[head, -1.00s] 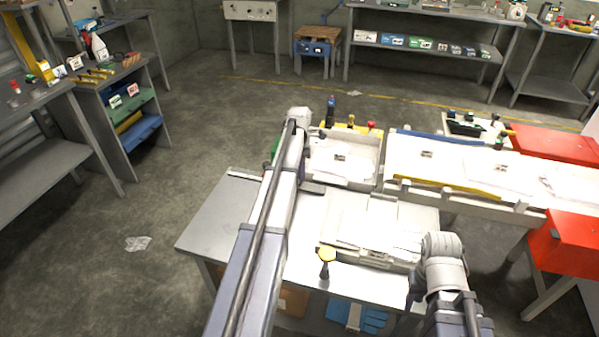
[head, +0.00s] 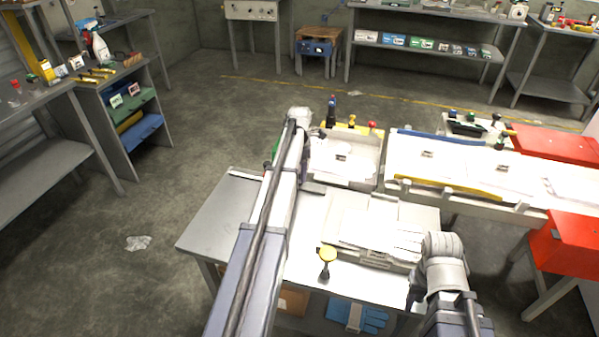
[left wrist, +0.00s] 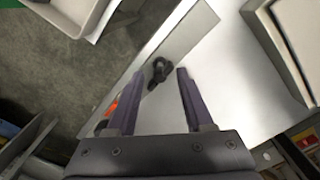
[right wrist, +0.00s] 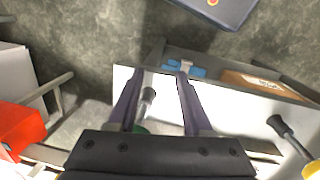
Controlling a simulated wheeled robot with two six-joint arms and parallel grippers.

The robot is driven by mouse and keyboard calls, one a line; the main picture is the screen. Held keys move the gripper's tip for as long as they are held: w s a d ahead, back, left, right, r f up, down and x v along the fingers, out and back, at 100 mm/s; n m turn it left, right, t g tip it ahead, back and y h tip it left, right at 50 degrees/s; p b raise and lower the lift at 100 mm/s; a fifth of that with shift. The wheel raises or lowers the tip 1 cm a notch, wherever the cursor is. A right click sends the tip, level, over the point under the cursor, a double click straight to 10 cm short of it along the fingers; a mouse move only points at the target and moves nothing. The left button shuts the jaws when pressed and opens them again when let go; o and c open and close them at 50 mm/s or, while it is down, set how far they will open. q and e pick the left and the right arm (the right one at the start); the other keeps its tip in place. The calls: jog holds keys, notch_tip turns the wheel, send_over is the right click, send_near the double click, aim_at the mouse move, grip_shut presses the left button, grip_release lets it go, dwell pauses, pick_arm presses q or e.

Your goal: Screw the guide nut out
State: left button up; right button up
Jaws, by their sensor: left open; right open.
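I cannot tell for sure which part is the guide nut. In the left wrist view a small black ring-shaped piece with a short stem (left wrist: 158,71) sits on the pale metal tabletop. My left gripper (left wrist: 159,76) is open, with its fingers apart on either side of this piece in the picture and nothing held. The head view does not show either gripper's fingers clearly.
White machine trays (head: 345,160) lie behind, with red housings (head: 570,245) at right. Blue gloves (head: 360,316) lie under the worktable.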

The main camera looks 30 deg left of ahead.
aim_at(299, 174)
pick_arm(q)
notch_tip(299, 174, up, 8)
jog(key=p, duration=0.8)
jog(key=shift+f, duration=0.1)
jog(key=s+d+m, duration=0.3)
jog(key=d+m, duration=0.2)
jog(key=d, duration=0.3)
jog(key=s+d+m, duration=0.4)
jog(key=d+m, duration=0.2)
jog(key=d, duration=0.2)
jog(key=s+d+m, duration=0.4)
jog(key=d+m, duration=0.1)
jog(key=d, duration=0.3)
jog(key=shift+s+d+m, duration=0.1)
jog(key=shift+s+m, duration=0.15)
jog(key=shift+m, duration=0.05)
jog(key=s+d+m+y, duration=0.1)
jog(key=s+d+m, duration=1.2)
jog(key=s+m, duration=0.3)
jog(key=shift+m, duration=0.6)
